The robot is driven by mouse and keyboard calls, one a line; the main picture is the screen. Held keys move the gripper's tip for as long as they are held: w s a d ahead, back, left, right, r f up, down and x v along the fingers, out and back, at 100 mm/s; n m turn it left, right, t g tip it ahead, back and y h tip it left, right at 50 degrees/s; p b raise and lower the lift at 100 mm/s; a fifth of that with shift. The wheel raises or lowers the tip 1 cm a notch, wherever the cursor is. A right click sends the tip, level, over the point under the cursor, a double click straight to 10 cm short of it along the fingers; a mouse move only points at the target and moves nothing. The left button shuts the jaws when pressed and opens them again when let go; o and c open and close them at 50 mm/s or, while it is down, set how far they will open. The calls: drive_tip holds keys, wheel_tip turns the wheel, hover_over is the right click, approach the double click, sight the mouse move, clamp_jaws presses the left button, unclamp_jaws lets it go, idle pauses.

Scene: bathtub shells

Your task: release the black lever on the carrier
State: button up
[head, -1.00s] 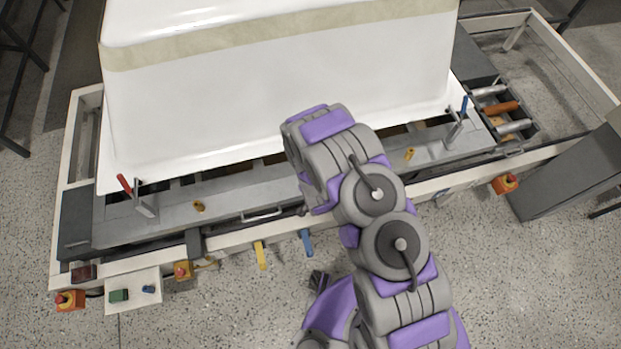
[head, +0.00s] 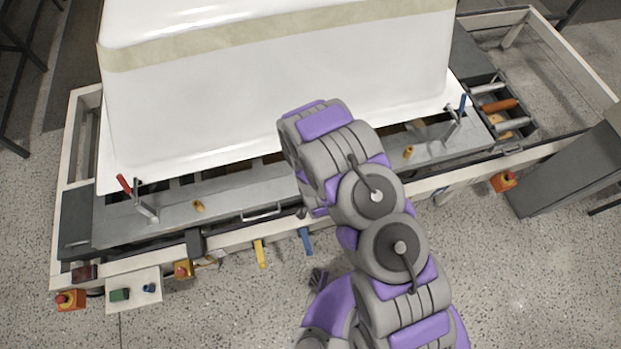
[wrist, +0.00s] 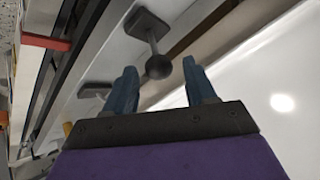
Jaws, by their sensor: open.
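In the wrist view a black ball-ended lever (wrist: 158,66) stands out from a square dark base plate on the carrier. My gripper (wrist: 160,72) is open, with one blue-grey finger on each side of the ball knob. I cannot tell whether either finger touches it. A second dark base plate (wrist: 95,90) shows further left, partly behind the left finger. In the head view the carrier (head: 230,200) is a grey plate on a white frame under the white bathtub shell (head: 290,95). There my arm hides the gripper and the black lever.
A red-handled clamp (head: 124,185) and a blue-handled clamp (head: 462,104) stand at the carrier's ends. Yellow (head: 260,254) and blue (head: 306,241) handles hang from the front rail. A grey cabinet (head: 570,175) stands at right.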

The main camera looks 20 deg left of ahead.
drive_tip(key=p+v, duration=1.2)
drive_tip(key=v, duration=0.2)
drive_tip(key=shift+s+d+p, duration=0.15)
drive_tip(key=shift+d+p, duration=0.1)
drive_tip(key=shift+p, duration=0.1)
idle(0.3)
